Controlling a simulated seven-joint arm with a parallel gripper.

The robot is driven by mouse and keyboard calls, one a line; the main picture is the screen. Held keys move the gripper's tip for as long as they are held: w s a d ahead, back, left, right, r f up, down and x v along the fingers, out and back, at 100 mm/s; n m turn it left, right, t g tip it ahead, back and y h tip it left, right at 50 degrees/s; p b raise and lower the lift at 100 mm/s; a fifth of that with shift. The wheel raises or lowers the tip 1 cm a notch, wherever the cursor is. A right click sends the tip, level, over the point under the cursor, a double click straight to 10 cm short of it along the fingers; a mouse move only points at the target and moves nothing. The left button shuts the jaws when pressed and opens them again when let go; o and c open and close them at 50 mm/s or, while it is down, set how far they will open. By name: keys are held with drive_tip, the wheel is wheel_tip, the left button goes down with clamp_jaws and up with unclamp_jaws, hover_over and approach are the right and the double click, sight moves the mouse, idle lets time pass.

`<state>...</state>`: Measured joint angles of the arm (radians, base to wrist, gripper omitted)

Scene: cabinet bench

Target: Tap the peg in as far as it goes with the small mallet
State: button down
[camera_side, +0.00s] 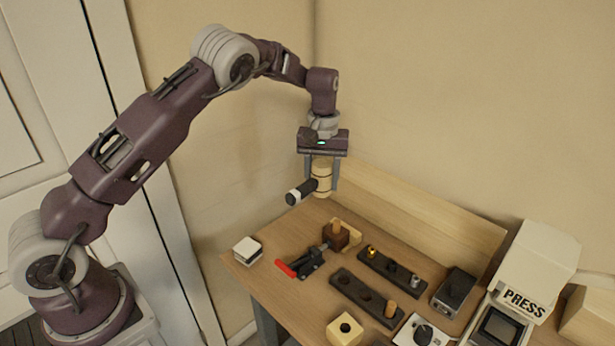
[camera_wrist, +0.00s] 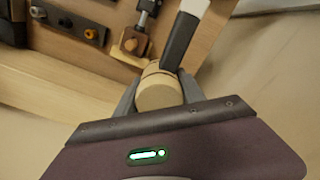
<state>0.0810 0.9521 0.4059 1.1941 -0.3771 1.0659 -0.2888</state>
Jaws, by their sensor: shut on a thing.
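My gripper (camera_side: 322,184) is shut on the small mallet, gripping its pale wooden cylindrical head (camera_side: 321,170). In the wrist view the head (camera_wrist: 159,92) sits between the fingers and the handle (camera_wrist: 180,42) points up. A light wooden peg (camera_side: 336,225) stands upright in a dark brown block (camera_side: 335,238) below the mallet, apart from it. The peg also shows in the wrist view (camera_wrist: 130,44). Its depth is unclear.
A toggle clamp (camera_side: 311,262) with a red handle is beside the block. Two dark racks (camera_side: 346,283) (camera_side: 378,262) hold small parts. A yellow holed block (camera_side: 344,330), a white box (camera_side: 248,248), a dark box (camera_side: 455,288) and the press (camera_side: 540,262) stand around. A wooden backboard (camera_side: 430,215) lines the rear.

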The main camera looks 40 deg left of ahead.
wheel_tip(320, 180, up, 2)
drive_tip(key=r, duration=0.1)
hover_over(337, 220)
drive_tip(key=shift+f, duration=2.55)
drive_tip(key=shift+f, duration=0.1)
drive_tip(key=shift+f, duration=1.6)
drive_tip(key=shift+r, duration=0.15)
drive_tip(key=shift+r, duration=0.9)
